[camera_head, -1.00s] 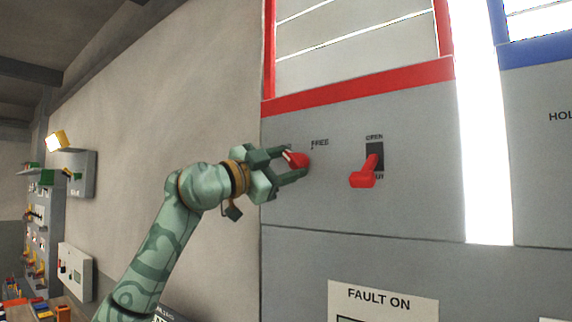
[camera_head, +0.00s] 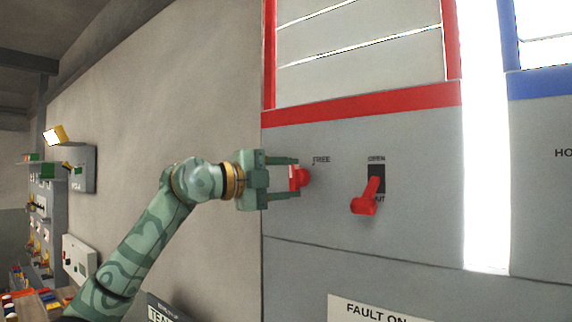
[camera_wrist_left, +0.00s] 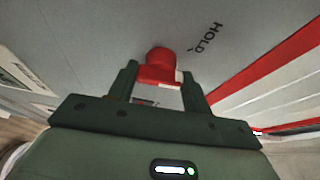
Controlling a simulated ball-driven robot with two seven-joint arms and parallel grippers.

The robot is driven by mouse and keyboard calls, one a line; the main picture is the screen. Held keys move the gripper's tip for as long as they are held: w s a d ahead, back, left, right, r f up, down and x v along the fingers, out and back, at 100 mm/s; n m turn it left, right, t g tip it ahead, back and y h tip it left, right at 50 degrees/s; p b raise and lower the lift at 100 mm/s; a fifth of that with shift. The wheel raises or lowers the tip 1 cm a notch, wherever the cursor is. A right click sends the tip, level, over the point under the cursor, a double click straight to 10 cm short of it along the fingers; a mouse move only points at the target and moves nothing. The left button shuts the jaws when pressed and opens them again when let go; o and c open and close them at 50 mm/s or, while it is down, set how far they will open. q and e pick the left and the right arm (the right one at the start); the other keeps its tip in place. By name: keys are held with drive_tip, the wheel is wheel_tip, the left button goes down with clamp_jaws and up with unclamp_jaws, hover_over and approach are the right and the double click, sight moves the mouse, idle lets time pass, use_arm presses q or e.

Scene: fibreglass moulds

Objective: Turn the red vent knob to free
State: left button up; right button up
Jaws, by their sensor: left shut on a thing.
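The red vent knob (camera_head: 304,178) sits on the grey panel below the red-framed window. A white mark on the knob stands about upright there. In the left wrist view the knob (camera_wrist_left: 159,66) is between the fingertips, and a HOLD label (camera_wrist_left: 206,38) is on the panel beside it. My right gripper is not in view.
A red lever switch (camera_head: 366,196) with OPEN above it sticks out of the panel to the right of the knob. A FAULT ON plate (camera_head: 375,312) is lower down. Wall boxes (camera_head: 77,170) and a cluttered bench stand at the far left.

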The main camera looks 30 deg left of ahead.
use_arm(q)
drive_tip(key=m+g+p, duration=0.1)
drive_tip(key=m+p, duration=0.1)
drive_tip(key=m+y+p, duration=0.1)
drive_tip(key=m+p, duration=0.1)
drive_tip(key=p, duration=0.1)
drive_tip(key=shift+r+m+g+y+p, duration=0.3)
drive_tip(key=shift+r+m+g+p, duration=0.05)
drive_tip(key=shift+m+g, duration=0.05)
drive_tip(key=m+y+p, duration=0.1)
drive_tip(key=m+p, duration=0.1)
drive_tip(key=shift+d+m+g+p, duration=0.15)
drive_tip(key=shift+m+g+p, duration=0.15)
drive_tip(key=shift+p, duration=0.1)
drive_tip(key=shift+f+m+p, duration=0.15)
drive_tip(key=shift+m+p, duration=0.15)
drive_tip(key=shift+f+y, duration=0.1)
drive_tip(key=shift+y, duration=0.2)
drive_tip(key=o, duration=1)
drive_tip(key=shift+s+r, duration=0.1)
drive_tip(key=shift+r, duration=0.1)
